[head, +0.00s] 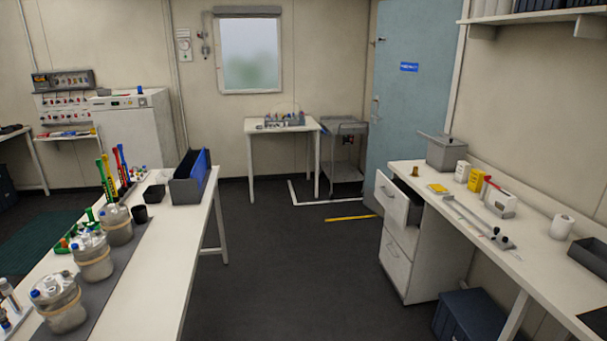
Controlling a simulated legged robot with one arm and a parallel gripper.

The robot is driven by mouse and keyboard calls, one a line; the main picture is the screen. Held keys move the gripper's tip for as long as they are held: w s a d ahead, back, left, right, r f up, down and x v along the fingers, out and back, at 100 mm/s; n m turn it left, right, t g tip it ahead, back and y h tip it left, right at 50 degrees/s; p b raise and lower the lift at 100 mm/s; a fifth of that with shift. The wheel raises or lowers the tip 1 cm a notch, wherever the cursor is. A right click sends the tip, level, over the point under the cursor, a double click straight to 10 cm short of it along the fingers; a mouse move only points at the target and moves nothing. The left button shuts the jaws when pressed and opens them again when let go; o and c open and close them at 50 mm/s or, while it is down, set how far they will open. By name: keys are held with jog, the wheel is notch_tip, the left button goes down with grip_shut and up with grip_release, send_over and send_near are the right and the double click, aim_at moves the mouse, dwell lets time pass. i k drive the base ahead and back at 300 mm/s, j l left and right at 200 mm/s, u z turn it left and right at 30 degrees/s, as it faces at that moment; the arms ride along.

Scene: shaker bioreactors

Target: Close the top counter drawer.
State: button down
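The top counter drawer (391,200) is in the white cabinet under the counter (522,247) on the right. It is pulled out toward the left, and its front stands clear of the cabinet. A dark opening shows behind the front. A small handle is on its face. The drawer below it (396,259) looks shut, with its own handle. My gripper and arm are not in view.
A long white bench (165,262) with bottles and a blue-grey bin (190,180) stands on the left. The dark floor (305,270) between bench and cabinet is clear. A blue box (468,315) sits under the counter. A small table (282,126) and grey cart (345,150) stand at the back.

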aim_at(403, 204)
jog(key=i+z, duration=0.15)
jog(key=i, duration=0.45)
jog(key=i+j+z, duration=0.15)
jog(key=i, duration=0.45)
jog(key=i+j+z, duration=0.1)
jog(key=i, duration=0.5)
jog(key=i+z, duration=0.4)
jog(key=i+j+z, duration=0.25)
jog(key=z, duration=0.15)
jog(key=i+j+z, duration=0.85)
jog(key=k+l, duration=0.1)
